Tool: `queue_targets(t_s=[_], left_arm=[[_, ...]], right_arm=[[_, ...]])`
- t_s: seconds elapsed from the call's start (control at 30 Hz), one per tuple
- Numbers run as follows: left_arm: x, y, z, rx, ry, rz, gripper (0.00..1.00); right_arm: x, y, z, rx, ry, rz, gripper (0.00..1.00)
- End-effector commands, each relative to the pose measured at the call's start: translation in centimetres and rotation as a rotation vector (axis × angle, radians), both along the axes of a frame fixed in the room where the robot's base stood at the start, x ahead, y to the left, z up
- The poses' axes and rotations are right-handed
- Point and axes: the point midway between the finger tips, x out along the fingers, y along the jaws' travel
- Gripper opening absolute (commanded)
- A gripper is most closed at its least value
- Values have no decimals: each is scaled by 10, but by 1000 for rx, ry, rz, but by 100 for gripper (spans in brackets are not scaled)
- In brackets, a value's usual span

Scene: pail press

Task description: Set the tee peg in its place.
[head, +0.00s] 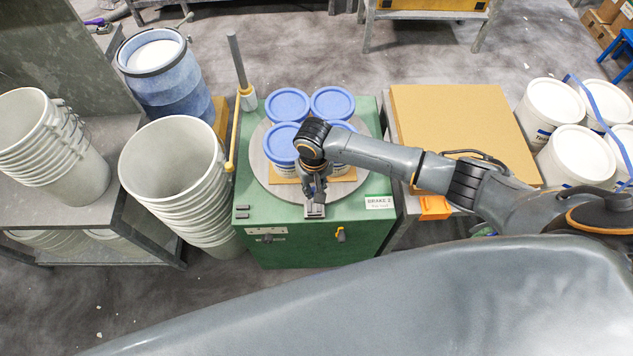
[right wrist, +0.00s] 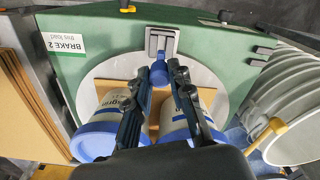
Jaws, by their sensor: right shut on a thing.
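My right gripper (head: 314,188) hangs over the front edge of the round grey turntable (head: 262,177) on the green press cabinet (head: 265,215). A grey metal bracket with a slot (right wrist: 162,42) sits at the turntable's front edge, right by the blue piece. It also shows in the head view (head: 314,210). I cannot tell whether the peg touches it. My left gripper is not in view.
Several blue-lidded pails (head: 287,104) stand on the turntable behind the gripper. A grey post (head: 238,60) and a yellow bar (head: 233,135) rise at the cabinet's left. Stacked empty pails (head: 172,165) stand left; a cardboard-topped table (head: 460,120) stands right.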

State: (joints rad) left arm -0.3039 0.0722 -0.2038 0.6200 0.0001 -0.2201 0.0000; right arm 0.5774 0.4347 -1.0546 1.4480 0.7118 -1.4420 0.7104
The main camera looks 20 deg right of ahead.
Motion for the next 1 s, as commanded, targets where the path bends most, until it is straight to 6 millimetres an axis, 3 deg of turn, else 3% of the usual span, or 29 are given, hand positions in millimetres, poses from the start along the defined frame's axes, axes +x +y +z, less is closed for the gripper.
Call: queue_targets(t_s=[0.2, 0.47, 0.7, 1.0], left_arm=[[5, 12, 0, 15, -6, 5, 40], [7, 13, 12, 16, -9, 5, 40], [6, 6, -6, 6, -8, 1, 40], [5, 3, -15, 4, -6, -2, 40]], right_arm=[[0, 0, 0, 0, 0, 3, 0], [0, 0, 4, 2, 1, 4, 0], [-1, 0, -27, 1, 2, 5, 0], [0, 0, -46, 0, 0, 6, 0]])
